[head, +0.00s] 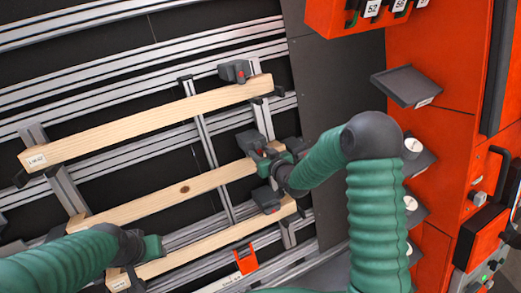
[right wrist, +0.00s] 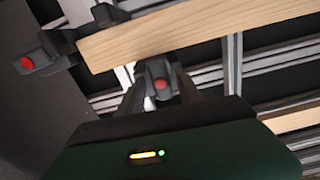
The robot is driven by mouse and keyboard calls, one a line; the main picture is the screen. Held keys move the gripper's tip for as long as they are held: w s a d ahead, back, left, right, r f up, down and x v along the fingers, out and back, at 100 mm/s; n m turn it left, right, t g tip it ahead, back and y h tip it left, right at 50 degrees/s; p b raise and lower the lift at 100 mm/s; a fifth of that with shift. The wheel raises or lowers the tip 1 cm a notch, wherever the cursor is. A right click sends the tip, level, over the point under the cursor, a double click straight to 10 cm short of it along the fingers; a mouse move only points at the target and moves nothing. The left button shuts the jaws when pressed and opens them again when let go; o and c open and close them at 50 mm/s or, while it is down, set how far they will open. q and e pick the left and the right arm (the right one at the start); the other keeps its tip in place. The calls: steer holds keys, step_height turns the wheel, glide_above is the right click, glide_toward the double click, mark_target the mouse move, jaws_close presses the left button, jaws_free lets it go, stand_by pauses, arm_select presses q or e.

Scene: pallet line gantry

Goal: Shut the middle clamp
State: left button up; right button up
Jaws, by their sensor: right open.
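The middle clamp (head: 247,140) is a dark block at the right end of the middle wooden board (head: 165,198). My right gripper (head: 265,160) is open beside this clamp and partly covers it. In the right wrist view, a dark clamp part with a red button (right wrist: 160,84) shows between the two fingers; I cannot tell whether they touch it. Whether the middle clamp is open or shut is not clear. My left gripper (head: 152,247) is low at the left, near the lower board (head: 190,250); its fingers are too hidden to read.
The upper clamp (head: 234,71) sits by the upper board (head: 150,122), and the lower clamp (head: 267,198) by the lower board. Metal rails cross behind. An orange cabinet (head: 440,130) with dark shelves stands at the right. Another red-dotted dark clamp part (right wrist: 38,62) shows in the wrist view.

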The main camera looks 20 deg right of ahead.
steer(key=p+v, duration=0.2)
steer(key=v, duration=0.6)
steer(key=shift+s+r+p, duration=0.25)
steer(key=shift+p, duration=0.15)
